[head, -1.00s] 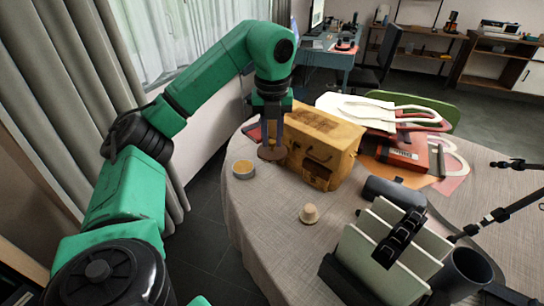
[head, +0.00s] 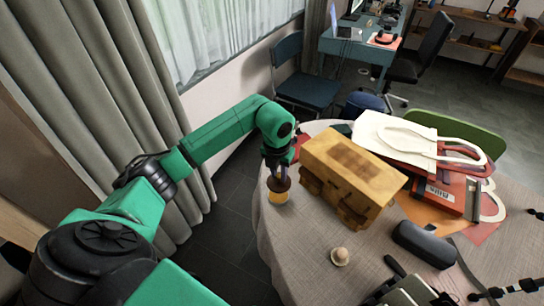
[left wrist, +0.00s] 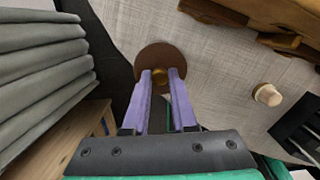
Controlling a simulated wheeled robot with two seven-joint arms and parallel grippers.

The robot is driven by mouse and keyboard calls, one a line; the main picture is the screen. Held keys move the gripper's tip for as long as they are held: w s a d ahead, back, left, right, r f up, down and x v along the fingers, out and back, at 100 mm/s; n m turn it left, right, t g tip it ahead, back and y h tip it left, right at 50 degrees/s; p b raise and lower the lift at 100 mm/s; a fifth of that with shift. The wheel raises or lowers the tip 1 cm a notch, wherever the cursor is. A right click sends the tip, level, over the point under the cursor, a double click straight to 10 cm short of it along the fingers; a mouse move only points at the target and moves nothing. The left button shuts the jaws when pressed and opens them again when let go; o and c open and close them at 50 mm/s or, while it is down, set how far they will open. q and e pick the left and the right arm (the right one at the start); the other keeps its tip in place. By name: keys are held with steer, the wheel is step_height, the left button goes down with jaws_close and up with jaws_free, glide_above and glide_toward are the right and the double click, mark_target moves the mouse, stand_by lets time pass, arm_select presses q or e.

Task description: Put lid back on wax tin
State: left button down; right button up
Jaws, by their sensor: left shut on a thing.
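The wax tin (head: 278,198) stands near the left edge of the table, its yellowish side showing below the lid. The round brown lid (head: 277,185) is directly over the tin in the head view. Whether it touches the rim or hovers just above, I cannot tell. My left gripper (head: 280,172) comes from above and is shut on the lid's knob.
A carved wooden box (head: 350,172) stands close to the right of the tin. A small cork-like stopper (head: 340,256) and a dark case (head: 424,245) lie further right. Cloth bags (head: 395,138) lie behind. The tablecloth (head: 296,250) is clear in front of the tin.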

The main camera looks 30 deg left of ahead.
mark_target(278, 183)
arm_select(q)
steer(key=shift+f+b, duration=0.55)
steer(key=shift+f, duration=0.35)
step_height(278, 183, down, 4)
steer(key=b, duration=0.3)
steer(key=shift+f, duration=0.3)
arm_select(e)
step_height(278, 183, down, 5)
steer(key=shift+s+r, duration=0.15)
steer(key=shift+d, duration=0.35)
arm_select(q)
steer(key=shift+f+b, duration=0.15)
steer(key=shift+b, duration=0.3)
arm_select(e)
steer(key=shift+s+f, duration=0.1)
steer(key=shift+f, duration=0.15)
steer(key=shift+a, duration=0.1)
